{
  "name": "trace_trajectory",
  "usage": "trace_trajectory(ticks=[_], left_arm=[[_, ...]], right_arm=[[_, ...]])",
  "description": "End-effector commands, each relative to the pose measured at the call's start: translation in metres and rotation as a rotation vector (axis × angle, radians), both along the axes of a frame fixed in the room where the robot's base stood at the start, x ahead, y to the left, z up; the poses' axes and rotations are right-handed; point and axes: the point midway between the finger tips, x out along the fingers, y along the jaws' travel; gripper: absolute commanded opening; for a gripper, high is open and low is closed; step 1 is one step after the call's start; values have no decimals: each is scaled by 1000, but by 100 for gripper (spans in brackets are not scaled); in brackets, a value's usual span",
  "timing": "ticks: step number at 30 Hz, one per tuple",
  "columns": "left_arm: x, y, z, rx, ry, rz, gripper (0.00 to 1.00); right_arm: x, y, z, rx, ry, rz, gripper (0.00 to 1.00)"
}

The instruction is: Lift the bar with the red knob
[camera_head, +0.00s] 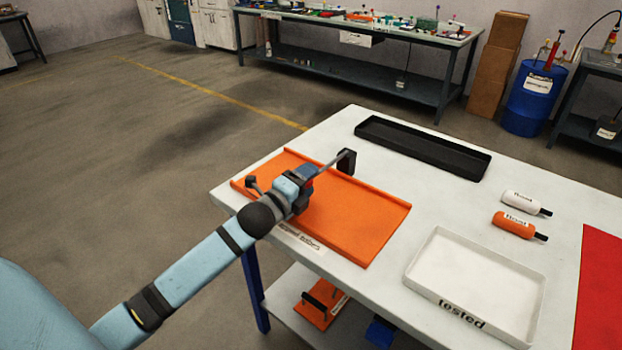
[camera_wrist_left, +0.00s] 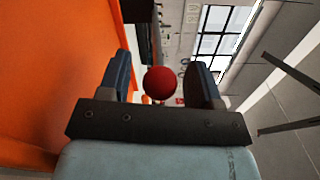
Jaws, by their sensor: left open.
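My left gripper (camera_head: 304,178) is over the orange tray (camera_head: 368,222) at the table's left end. The red knob (camera_wrist_left: 160,83) shows in the left wrist view between the two open fingers (camera_wrist_left: 161,62), with a gap on each side. In the head view only a bit of red shows by the fingers. A thin grey bar (camera_head: 328,167) runs from the gripper up to a black block (camera_head: 347,162) near the tray's back edge. A small black piece (camera_head: 252,182) shows on the other side; my gripper hides what lies between. My right gripper is not in view.
A long black tray (camera_head: 425,146) lies at the back of the white table (camera_head: 428,210). A white tray marked "tested" (camera_head: 477,285) is at the front right. A white bottle (camera_head: 522,202) and an orange bottle (camera_head: 514,225) lie near a red mat (camera_head: 600,300).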

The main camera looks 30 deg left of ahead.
Motion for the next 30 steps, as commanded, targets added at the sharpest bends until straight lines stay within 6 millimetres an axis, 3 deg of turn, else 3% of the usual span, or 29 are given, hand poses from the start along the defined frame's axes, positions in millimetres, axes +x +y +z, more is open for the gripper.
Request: trace_trajectory(ticks=[6,14,15,22,30], left_arm=[[16,-1,0,-1,0,0,58],[17,-2,0,-1,0,0,58],[17,-2,0,-1,0,0,56],[17,-2,0,-1,0,0,3],[17,-1,4,1,9,0,0]], right_arm=[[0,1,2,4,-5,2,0],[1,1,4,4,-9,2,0],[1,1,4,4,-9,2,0],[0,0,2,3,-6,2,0],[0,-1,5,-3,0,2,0]])
